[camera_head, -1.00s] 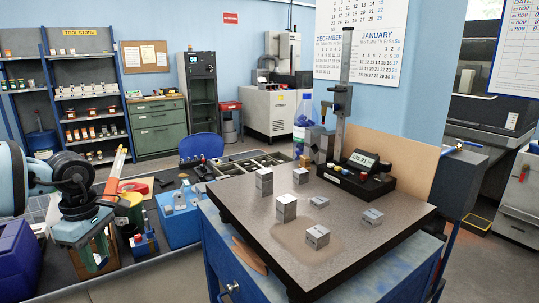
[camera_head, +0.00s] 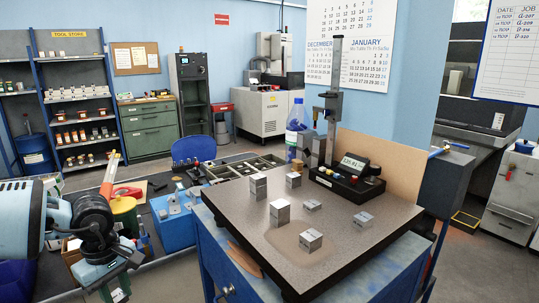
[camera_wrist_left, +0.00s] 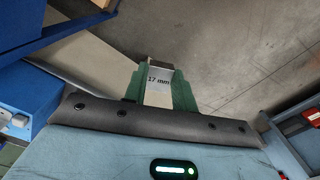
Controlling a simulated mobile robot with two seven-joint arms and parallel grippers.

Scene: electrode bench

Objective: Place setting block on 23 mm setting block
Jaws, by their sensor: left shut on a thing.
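My left gripper (camera_head: 116,290) is low at the left in the head view, away from the granite plate. In the left wrist view its green fingers (camera_wrist_left: 160,98) are shut on a pale setting block (camera_wrist_left: 158,75) marked "17 mm". Several grey setting blocks stand apart on the plate: a tall one (camera_head: 258,188), a larger one (camera_head: 279,213), a small one at the back (camera_head: 293,180), a low one (camera_head: 312,205), a front one (camera_head: 310,240) and a right one (camera_head: 363,221). Their marks are too small to read, so I cannot tell which is 23 mm. My right gripper is not in view.
The dark speckled granite plate (camera_head: 345,253) sits on a blue bench. A height gauge with a digital display (camera_head: 355,162) stands at its back. A blue container (camera_head: 177,228) and an open parts tray (camera_head: 236,167) lie left of the plate. The plate's front right is clear.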

